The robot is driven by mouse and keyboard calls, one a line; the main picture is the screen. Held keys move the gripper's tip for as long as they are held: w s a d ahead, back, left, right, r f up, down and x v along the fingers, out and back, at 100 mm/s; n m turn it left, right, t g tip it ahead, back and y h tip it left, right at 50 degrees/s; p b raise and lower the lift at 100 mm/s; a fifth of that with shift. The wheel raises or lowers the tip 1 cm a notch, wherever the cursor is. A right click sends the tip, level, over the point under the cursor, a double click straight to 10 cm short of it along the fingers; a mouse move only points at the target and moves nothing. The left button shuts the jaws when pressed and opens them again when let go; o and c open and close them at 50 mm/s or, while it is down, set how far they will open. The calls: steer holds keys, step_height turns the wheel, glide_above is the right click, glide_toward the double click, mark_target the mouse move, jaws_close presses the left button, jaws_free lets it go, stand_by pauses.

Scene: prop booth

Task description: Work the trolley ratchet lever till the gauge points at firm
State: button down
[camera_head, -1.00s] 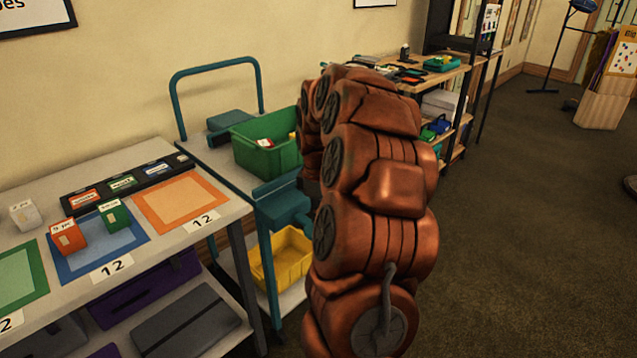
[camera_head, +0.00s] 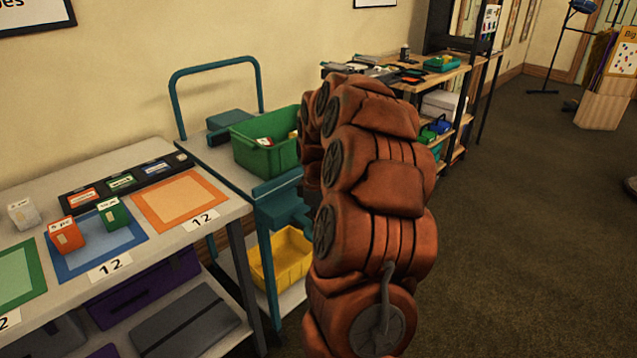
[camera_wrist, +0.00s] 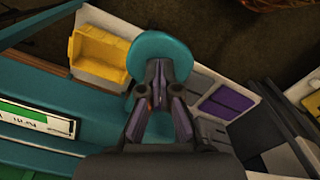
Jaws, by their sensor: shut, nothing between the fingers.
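The teal trolley (camera_head: 178,98) stands right of the table in the head view, partly behind my arm. A teal housing (camera_head: 282,212) juts from its near side. In the wrist view, a rounded teal piece (camera_wrist: 150,48), perhaps the lever's end, lies at the tips of my gripper (camera_wrist: 158,75). My gripper is shut with nothing between its fingers; I cannot tell whether it touches the teal piece. My arm hides the gripper in the head view.
A green bin (camera_head: 262,150) sits on the trolley top and a yellow bin (camera_head: 283,258) on its lower shelf. The table (camera_head: 225,212) with coloured mats and small boxes stands close at left. Open floor (camera_head: 520,230) lies to the right.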

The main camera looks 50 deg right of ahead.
steer(key=shift+f+b, duration=0.4)
steer(key=shift+f, duration=1.15)
steer(key=shift+r+p, duration=1.7)
steer(key=shift+r, duration=2.9)
steer(key=shift+f+n+p, duration=0.55)
steer(key=shift+n+p, duration=0.7)
steer(key=shift+n, duration=0.75)
steer(key=shift+f+n+p, duration=0.5)
steer(key=shift+n+p, duration=0.8)
steer(key=shift+n, duration=0.7)
steer(key=shift+f+n+p, duration=0.55)
steer(key=shift+n+p, duration=0.7)
steer(key=shift+n, duration=0.75)
steer(key=shift+f, duration=0.1)
